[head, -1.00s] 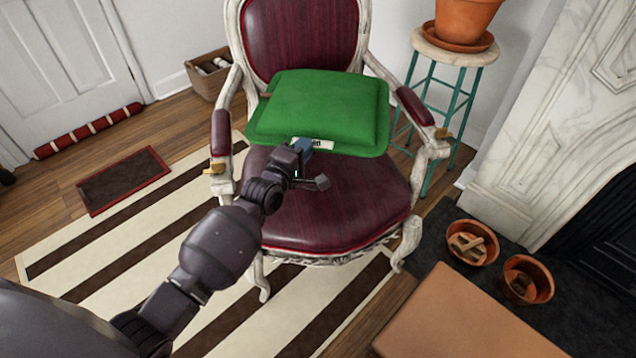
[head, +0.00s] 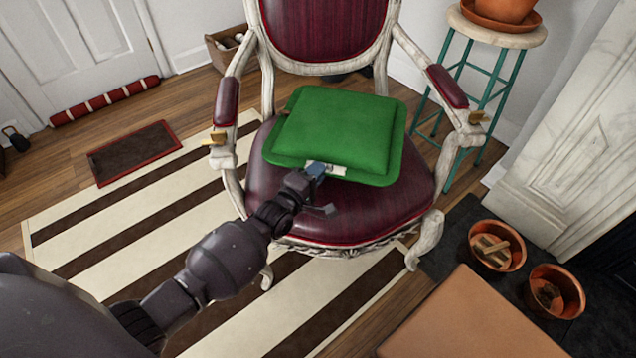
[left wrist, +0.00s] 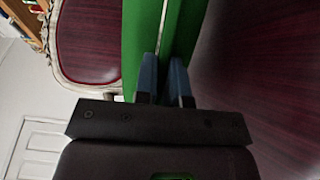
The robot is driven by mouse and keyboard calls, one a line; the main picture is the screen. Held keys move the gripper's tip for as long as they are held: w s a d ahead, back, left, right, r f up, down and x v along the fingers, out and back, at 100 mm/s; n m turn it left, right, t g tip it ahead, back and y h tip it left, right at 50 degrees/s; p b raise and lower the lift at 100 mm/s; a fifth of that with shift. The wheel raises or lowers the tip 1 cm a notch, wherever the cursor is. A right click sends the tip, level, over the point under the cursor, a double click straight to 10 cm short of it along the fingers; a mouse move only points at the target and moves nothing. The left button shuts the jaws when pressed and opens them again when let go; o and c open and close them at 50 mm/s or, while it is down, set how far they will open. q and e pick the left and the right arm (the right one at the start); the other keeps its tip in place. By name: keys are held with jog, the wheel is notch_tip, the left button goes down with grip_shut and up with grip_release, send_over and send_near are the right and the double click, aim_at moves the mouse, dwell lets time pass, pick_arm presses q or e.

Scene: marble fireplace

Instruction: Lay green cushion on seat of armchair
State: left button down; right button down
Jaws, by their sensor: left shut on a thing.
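The green cushion (head: 338,130) is square and lies over the dark red seat (head: 316,218) of the armchair, between its two armrests. In the head view I cannot tell for sure whether its whole underside touches the seat. My left gripper (head: 318,171) is shut on the cushion's front edge, by a white label. In the left wrist view the fingers (left wrist: 166,82) pinch the edge of the green cushion (left wrist: 142,40), with the dark red seat (left wrist: 262,70) close on the right. My right gripper is not in view.
The armchair's pale wooden arms (head: 232,125) rise on both sides. A teal-legged stool (head: 492,30) with a terracotta pot stands at right. Two copper bowls (head: 497,246) and a tan surface (head: 470,320) are at lower right. A striped rug (head: 130,215) covers the left floor.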

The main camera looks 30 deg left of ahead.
pick_arm(q)
notch_tip(320, 180, down, 3)
jog(key=shift+s+f+b, duration=0.1)
jog(key=shift+b, duration=0.45)
jog(key=shift+f, duration=0.25)
jog(key=shift+r, duration=0.1)
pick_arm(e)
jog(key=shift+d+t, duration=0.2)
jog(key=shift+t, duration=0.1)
pick_arm(q)
jog(key=c, duration=1.6)
grip_release()
jog(key=shift+f, duration=0.3)
jog(key=o, duration=0.4)
jog(key=shift+r, duration=0.1)
